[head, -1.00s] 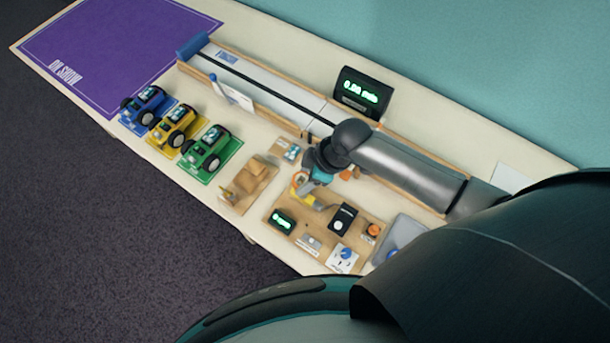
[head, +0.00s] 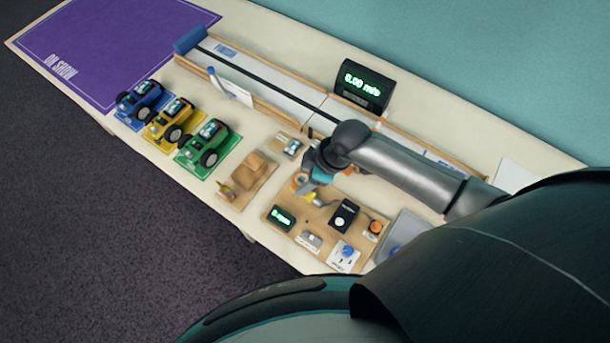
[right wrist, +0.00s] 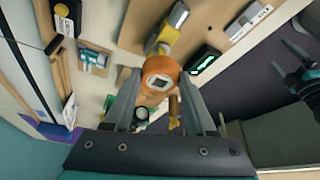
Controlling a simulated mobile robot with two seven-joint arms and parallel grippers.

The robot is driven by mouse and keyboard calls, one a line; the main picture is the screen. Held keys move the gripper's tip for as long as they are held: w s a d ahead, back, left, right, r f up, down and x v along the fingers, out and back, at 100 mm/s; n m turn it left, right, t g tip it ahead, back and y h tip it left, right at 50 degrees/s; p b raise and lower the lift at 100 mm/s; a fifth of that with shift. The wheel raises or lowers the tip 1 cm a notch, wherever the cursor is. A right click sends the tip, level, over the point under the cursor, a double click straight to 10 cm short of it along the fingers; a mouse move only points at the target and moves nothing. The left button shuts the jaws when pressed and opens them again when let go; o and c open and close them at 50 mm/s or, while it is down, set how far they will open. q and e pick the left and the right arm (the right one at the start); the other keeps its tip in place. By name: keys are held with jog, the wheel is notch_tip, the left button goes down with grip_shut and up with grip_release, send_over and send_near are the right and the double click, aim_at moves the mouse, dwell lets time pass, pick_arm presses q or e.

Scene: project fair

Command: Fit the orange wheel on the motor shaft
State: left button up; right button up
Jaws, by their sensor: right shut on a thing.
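My right gripper (right wrist: 160,95) is shut on the orange wheel (right wrist: 160,67), which sits between its fingertips with a dark square at its centre. In the head view the wheel (head: 299,182) shows partly below my right gripper (head: 312,178). The motor, with a yellow front (right wrist: 165,38) and silver body (right wrist: 179,15), lies just beyond the wheel in the wrist view. In the head view its yellow part (head: 316,200) is beside the wheel. The shaft is hidden, and I cannot tell whether the wheel touches it. My left gripper (right wrist: 286,60) appears open at the wrist view's right edge.
The wooden motor board (head: 290,235) carries a green display (head: 281,217), a black box (head: 344,215) and an orange button (head: 375,226). A wooden block stand (head: 250,175) and three toy cars, the nearest green (head: 208,145), stand left. A long track (head: 270,88) runs behind.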

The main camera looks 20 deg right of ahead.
jog(key=shift+p, duration=0.45)
dwell(0.6)
jog(key=shift+f+b, duration=0.7)
jog(key=shift+f, duration=0.75)
dwell(1.2)
jog(key=shift+f, duration=0.1)
dwell(0.9)
jog(key=o, duration=1.4)
jog(key=shift+o, duration=0.2)
jog(key=shift+o, duration=0.4)
